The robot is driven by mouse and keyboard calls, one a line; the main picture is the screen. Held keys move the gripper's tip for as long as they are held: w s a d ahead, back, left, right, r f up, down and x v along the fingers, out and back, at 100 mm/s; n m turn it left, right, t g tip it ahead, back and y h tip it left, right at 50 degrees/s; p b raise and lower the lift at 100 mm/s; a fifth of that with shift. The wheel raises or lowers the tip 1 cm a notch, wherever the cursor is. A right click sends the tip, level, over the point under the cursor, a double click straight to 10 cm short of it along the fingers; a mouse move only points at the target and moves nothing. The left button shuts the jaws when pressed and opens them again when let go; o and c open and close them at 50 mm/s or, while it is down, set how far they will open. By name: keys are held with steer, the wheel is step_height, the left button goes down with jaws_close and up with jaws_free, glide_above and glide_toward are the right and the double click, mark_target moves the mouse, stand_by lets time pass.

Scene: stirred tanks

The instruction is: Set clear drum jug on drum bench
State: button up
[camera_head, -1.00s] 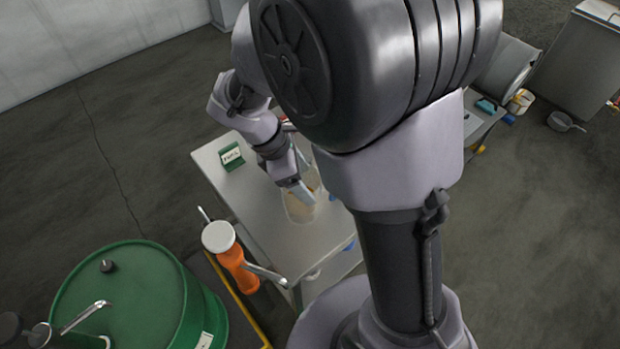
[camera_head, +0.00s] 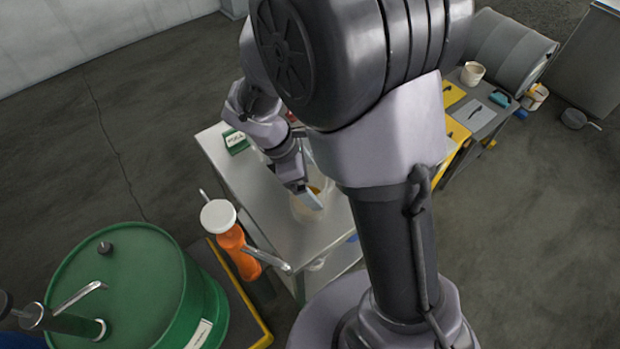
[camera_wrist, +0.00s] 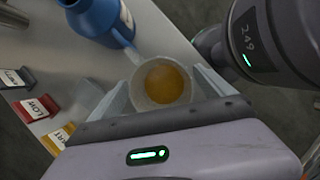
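The clear jug (camera_wrist: 164,82) holds amber liquid and stands between my gripper's two fingers (camera_wrist: 165,88) in the wrist view. The fingers meet its sides. In the head view the jug (camera_head: 306,207) is over the grey bench (camera_head: 262,207) beside the green drum, with my gripper (camera_head: 312,197) at it. I cannot tell whether its base touches the bench top. My arm hides part of the bench.
A blue vessel (camera_wrist: 95,18) stands close to the jug in the wrist view, with small coloured signs at left. Another bench (camera_head: 472,112) is at right.

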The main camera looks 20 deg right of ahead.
steer(key=s+p+v, duration=0.1)
steer(key=p+v, duration=0.5)
steer(key=v, duration=0.6)
steer(key=s+r+m+t+y, duration=0.6)
steer(key=s+r+m, duration=0.6)
steer(key=m, duration=0.8)
steer(key=shift+s+r+t, duration=0.3)
steer(key=shift+r+t, duration=0.1)
steer(key=shift+r, duration=0.2)
steer(key=shift+d, duration=0.1)
steer(key=shift+f+b, duration=0.6)
steer(key=shift+b, duration=0.05)
